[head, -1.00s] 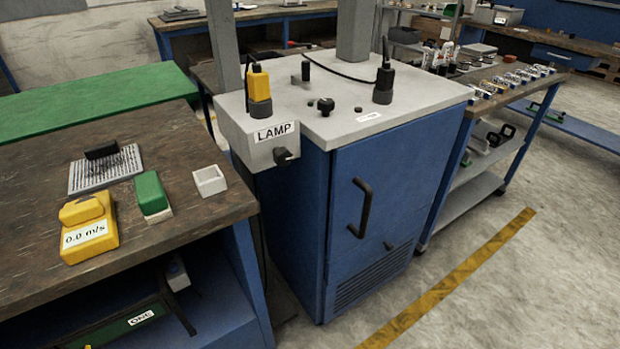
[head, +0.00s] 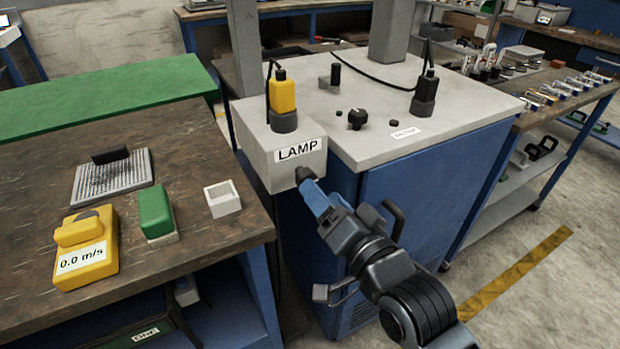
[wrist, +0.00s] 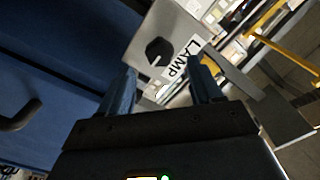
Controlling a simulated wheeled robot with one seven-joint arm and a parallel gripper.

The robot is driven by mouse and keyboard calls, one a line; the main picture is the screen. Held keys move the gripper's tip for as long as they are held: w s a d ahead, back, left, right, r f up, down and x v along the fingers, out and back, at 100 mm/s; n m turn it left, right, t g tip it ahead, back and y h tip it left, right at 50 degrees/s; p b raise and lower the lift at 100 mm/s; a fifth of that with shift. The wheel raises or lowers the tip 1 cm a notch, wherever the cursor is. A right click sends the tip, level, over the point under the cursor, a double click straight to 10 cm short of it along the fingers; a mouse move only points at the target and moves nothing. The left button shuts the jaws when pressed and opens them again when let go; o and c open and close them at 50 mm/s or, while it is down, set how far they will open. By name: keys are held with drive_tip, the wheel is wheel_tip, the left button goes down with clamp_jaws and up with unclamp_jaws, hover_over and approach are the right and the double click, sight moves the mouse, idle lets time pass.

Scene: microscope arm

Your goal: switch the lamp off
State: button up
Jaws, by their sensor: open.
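The lamp box (head: 262,150) is a light grey box with a "LAMP" label (head: 298,149), fixed at the left front corner of the blue cabinet. Its black rotary knob (wrist: 158,50) shows clearly in the wrist view, just beyond the fingertips and nearly between them. In the head view the knob (head: 304,173) is partly hidden by my gripper (head: 312,189). The gripper has blue fingers and is open, with nothing between them. It is close in front of the knob; I cannot tell whether it touches.
A yellow plug (head: 284,95) with a black cable stands on the lamp box. The cabinet top holds a black knob (head: 357,117) and a black plug (head: 425,93). A black cabinet handle (head: 396,215) is beside my arm. The wooden bench (head: 60,150) stands at left.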

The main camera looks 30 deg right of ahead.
drive_tip(key=shift+w, duration=2.8)
drive_tip(key=c, duration=1)
